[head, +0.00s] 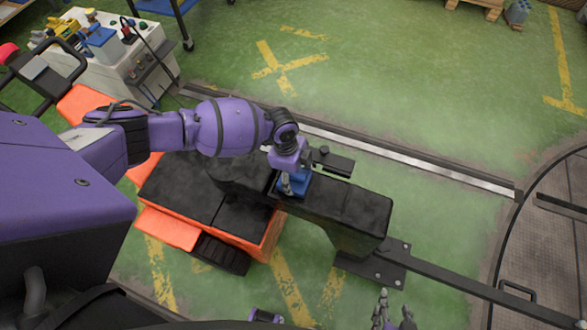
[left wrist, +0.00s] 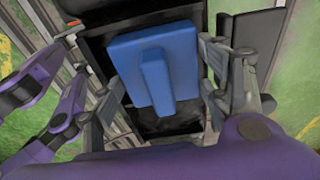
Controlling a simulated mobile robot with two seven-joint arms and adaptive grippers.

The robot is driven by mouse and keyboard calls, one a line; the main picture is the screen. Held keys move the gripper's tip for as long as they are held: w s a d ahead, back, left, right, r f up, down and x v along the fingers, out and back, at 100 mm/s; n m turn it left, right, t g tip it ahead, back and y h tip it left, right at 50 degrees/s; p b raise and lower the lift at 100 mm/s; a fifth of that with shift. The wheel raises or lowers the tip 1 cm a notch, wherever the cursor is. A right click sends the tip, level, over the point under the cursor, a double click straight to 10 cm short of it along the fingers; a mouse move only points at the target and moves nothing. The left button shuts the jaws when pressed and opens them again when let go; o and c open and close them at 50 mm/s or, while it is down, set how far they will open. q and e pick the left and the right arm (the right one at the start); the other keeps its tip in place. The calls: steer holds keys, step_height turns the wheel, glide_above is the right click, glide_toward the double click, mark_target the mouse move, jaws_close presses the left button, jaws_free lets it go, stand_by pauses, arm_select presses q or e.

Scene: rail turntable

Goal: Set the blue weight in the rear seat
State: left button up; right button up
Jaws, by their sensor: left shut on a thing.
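The blue weight (head: 298,183) is a flat block with a raised bar on top. It is at the black beam (head: 350,211) in the middle of the head view. My left gripper (head: 287,186) is shut on it from above. I cannot tell which seat this is. My right gripper (head: 395,312) is at the bottom edge, fingers apart and empty.
An orange and black machine base (head: 170,190) lies under my left arm. A rail (head: 400,158) runs behind the beam, and the round turntable (head: 550,230) is at the right. A cluttered white cart (head: 130,65) stands at the back left.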

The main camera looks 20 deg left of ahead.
arm_select(q)
steer(key=o, duration=2.1)
step_height(320, 180, up, 12)
steer(key=a, duration=0.1)
steer(key=shift+a+p, duration=0.4)
steer(key=s+d+f+n+h, duration=0.1)
steer(key=s+d+f, duration=0.1)
steer(key=d, duration=0.1)
steer(key=s+d+f+n+h, duration=0.1)
steer(key=s+d+f, duration=0.1)
steer(key=s+d, duration=0.1)
steer(key=s+d+f+t, duration=0.1)
steer(key=s+d+f, duration=0.1)
steer(key=d, duration=0.1)
steer(key=shift+s+d+f+n+h, duration=0.15)
steer(key=shift+s+f+n+h, duration=0.1)
steer(key=shift+f+n+h, duration=0.15)
steer(key=s+d+f+n+t+h, duration=0.2)
steer(key=s+d+n+t, duration=0.1)
steer(key=s+n, duration=0.25)
steer(key=s+a+n+t+y, duration=0.4)
steer(key=s+a+n, duration=0.5)
steer(key=s+a, duration=0.6)
steer(key=a+y, duration=0.2)
steer(key=shift+f+n+y, duration=0.25)
steer(key=shift+n+y, duration=0.05)
steer(key=shift+n, duration=0.05)
steer(key=shift+s, duration=0.1)
